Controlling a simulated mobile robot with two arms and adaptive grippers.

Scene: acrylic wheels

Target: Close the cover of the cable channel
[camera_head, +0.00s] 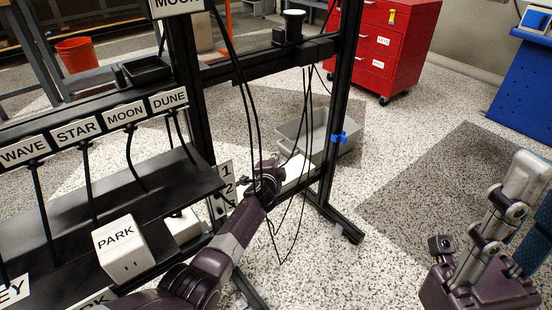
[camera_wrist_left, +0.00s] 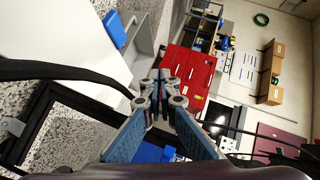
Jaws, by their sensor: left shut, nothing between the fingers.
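A white long piece (camera_head: 298,172), likely the cable channel or its cover, sits low on the black frame, just right of my left gripper. Whether its cover is open cannot be told. My left gripper (camera_head: 267,178) is shut and empty beside the frame, with black cables hanging in front of and around it. In the left wrist view its fingertips (camera_wrist_left: 163,76) are together, and a broad white surface (camera_wrist_left: 65,45) lies to their left. Contact between them cannot be made out. My right gripper (camera_head: 490,225) is at the lower right, partly cut off and away from the frame.
Loose black cables (camera_head: 307,110) hang near my left arm. A grey bin (camera_head: 318,130) stands behind on the floor, and a red cabinet (camera_head: 385,45) farther back. The right floor is mostly clear.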

